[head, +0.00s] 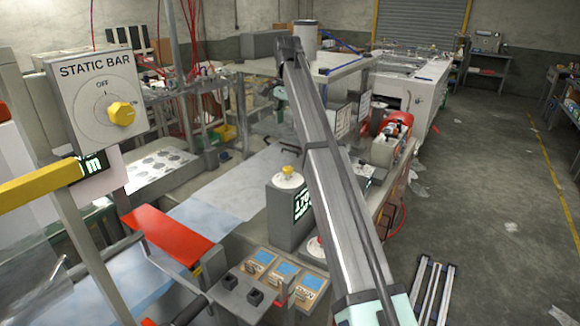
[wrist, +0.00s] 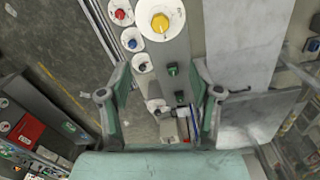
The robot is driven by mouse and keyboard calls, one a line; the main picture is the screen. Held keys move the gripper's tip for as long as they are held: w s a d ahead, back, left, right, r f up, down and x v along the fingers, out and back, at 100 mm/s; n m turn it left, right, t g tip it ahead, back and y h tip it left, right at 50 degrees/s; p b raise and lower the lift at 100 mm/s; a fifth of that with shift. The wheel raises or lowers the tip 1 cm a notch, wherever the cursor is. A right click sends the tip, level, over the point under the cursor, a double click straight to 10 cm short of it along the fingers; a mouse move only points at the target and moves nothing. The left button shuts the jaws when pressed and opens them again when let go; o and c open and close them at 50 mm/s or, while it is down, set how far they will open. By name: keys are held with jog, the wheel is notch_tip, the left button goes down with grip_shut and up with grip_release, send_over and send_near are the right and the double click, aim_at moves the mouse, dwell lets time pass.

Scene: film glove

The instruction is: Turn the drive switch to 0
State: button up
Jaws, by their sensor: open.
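No label reading "drive" is legible, so I cannot tell which control is the drive switch. A yellow knob (head: 288,172) sits on top of a grey box with a lit green display (head: 302,200), left of my arm in the head view. In the wrist view a yellow knob on a white round plate (wrist: 160,22) is at the top, beyond my fingertips. My gripper (wrist: 159,93) is open, its two fingers wide apart with nothing held. My arm hides part of the bench in the head view.
A STATIC BAR box (head: 95,100) with a yellow knob (head: 122,113) stands at left, its pointer toward ON. A red plate (head: 166,236), yellow bar (head: 40,187) and small control panels (head: 285,272) are near the front. Open floor (head: 490,200) lies right.

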aim_at(288, 168)
notch_tip(288, 168, down, 16)
jog(key=p, duration=0.3)
jog(key=shift+f, duration=0.25)
jog(key=c, duration=1.1)
